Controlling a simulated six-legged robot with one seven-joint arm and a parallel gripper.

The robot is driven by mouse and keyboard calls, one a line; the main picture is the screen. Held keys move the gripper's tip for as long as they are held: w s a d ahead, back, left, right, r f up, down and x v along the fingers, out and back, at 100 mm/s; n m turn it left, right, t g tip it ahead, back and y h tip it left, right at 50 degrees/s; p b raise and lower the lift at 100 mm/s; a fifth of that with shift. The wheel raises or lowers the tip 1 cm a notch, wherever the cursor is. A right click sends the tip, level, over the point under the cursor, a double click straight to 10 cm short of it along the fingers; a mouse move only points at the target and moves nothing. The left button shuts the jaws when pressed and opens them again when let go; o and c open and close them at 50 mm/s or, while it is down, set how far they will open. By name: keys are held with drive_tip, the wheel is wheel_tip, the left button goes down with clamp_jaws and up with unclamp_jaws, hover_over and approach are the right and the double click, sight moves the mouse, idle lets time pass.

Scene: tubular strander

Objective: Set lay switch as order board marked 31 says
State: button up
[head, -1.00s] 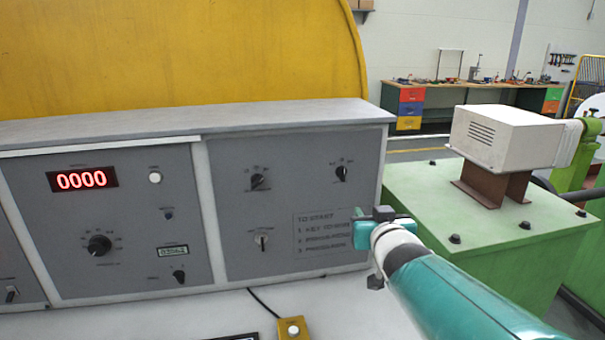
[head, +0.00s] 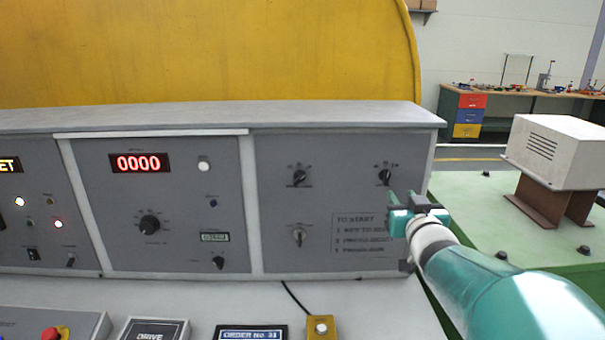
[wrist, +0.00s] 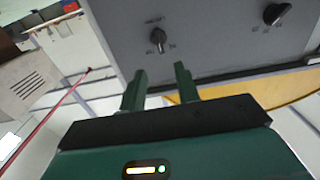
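The order board (head: 250,334), reading "ORDER No 31", shows only its top at the bottom edge of the head view; its lines below are cut off. The right grey panel has two black rotary switches: a left one (head: 299,178) and a right one (head: 384,177). Their labels are too small to read, so I cannot tell which is the lay switch. My gripper (head: 408,208) is in front of the panel's right edge, below the right switch. In the wrist view my gripper (wrist: 160,85) is open and empty, apart from the right switch (wrist: 157,40); the left switch (wrist: 275,14) also shows.
A key switch (head: 299,237) and a "TO START" notice (head: 366,234) are lower on this panel. The middle panel (head: 180,190) has a red 0000 display and several knobs. A yellow button box (head: 320,328) and a red stop button (head: 50,333) sit on the desk.

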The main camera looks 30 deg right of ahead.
sight(387, 176)
drive_tip(key=x, duration=1.1)
drive_tip(key=shift+f, duration=0.1)
drive_tip(key=shift+a, duration=0.1)
clamp_jaws()
